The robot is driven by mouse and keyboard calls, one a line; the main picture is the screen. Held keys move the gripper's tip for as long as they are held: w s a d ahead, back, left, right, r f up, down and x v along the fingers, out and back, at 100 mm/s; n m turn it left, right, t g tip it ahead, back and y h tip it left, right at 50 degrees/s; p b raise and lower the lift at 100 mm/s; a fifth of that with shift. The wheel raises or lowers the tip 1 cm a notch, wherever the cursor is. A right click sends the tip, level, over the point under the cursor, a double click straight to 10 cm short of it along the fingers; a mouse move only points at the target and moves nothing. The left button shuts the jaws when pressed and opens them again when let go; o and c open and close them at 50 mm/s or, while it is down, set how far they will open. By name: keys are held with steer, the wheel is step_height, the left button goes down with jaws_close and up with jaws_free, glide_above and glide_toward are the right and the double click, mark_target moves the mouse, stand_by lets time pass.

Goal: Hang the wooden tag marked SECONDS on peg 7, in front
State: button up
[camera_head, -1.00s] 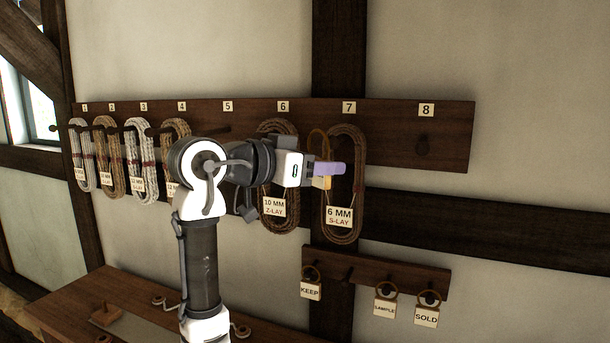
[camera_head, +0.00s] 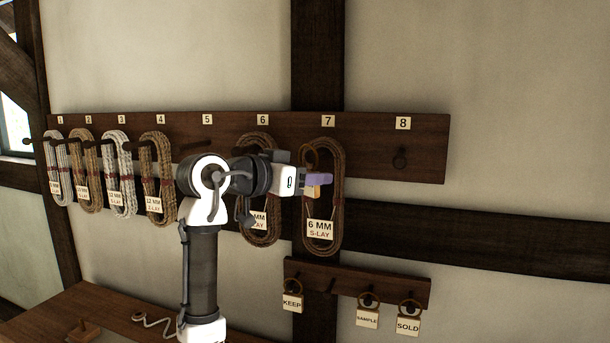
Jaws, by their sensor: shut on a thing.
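My gripper (camera_head: 318,184), with purple fingertips, is shut on a small wooden tag (camera_head: 313,192). Most of the tag is hidden by the fingers and no lettering shows. Its tan loop (camera_head: 307,160) stands up above the fingers, left of centre of the rope coil under number 7. Peg 7 carries a brown coil (camera_head: 337,215) with a "6 MM S-LAY" label (camera_head: 320,231). The number plate 7 (camera_head: 328,121) is above it. The peg's tip is not clear, and the loop appears in front of the coil's left side; I cannot tell their gap in depth.
The dark peg board (camera_head: 375,145) has coils on pegs 1 to 4 and 6; peg 5 (camera_head: 195,147) is bare. The lower rack (camera_head: 340,272) holds KEEP (camera_head: 292,302), SAMPLE (camera_head: 367,319) and SOLD (camera_head: 408,326) tags.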

steer(key=shift+w+d+f+p, duration=0.1)
steer(key=shift+w+d+f, duration=0.1)
steer(key=shift+w, duration=0.45)
steer(key=shift+w+d+f+p, duration=0.15)
steer(key=shift+w+d, duration=0.1)
steer(key=shift+w, duration=0.4)
steer(key=shift+w+d+f+p, duration=0.1)
steer(key=shift+w+d+f, duration=0.1)
steer(key=shift+w, duration=0.45)
